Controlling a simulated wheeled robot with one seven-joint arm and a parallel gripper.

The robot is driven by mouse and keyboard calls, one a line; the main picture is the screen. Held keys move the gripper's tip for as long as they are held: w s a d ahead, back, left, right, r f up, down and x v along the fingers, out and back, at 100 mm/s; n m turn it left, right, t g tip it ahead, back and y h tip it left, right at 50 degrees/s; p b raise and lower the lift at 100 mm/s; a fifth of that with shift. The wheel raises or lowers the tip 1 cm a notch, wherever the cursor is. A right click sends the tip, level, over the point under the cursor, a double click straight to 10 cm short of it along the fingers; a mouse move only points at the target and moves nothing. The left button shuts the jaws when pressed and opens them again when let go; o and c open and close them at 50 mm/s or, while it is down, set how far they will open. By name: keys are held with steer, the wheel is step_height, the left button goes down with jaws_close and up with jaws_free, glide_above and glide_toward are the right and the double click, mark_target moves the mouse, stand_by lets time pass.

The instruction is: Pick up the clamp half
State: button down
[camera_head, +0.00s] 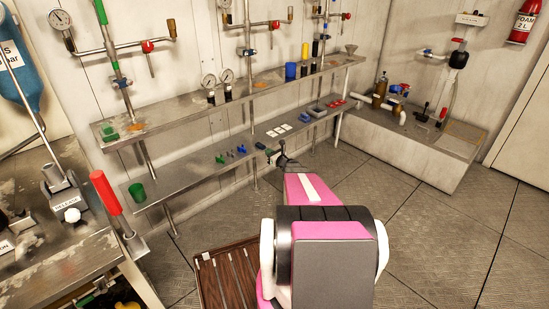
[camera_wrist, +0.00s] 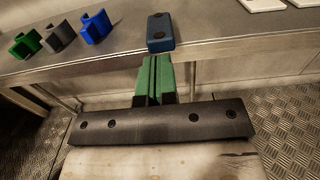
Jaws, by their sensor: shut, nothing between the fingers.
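A blue block with two dark round spots (camera_wrist: 160,32) lies on the lower metal shelf (camera_wrist: 225,38), straight ahead of my gripper (camera_wrist: 154,62) in the wrist view. It may be the clamp half. To its left stand three notched pieces: a blue one (camera_wrist: 97,27), a grey one (camera_wrist: 60,36) and a green one (camera_wrist: 25,44). My gripper's green fingers are together, with nothing between them, just short of the blue block and the shelf's front edge. In the head view my arm reaches to this shelf, and the fingers show only small.
White cards (camera_head: 279,130) lie farther right on the lower shelf. A green cup (camera_head: 137,192) stands at its left end. The upper shelf (camera_head: 180,112), with gauges and cups, runs above. A workbench with a red-handled lever (camera_head: 106,192) stands at left.

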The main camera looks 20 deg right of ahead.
mark_target(261, 146)
steer(key=shift+x, duration=0.75)
steer(key=shift+w, duration=0.1)
steer(key=shift+x, duration=0.85)
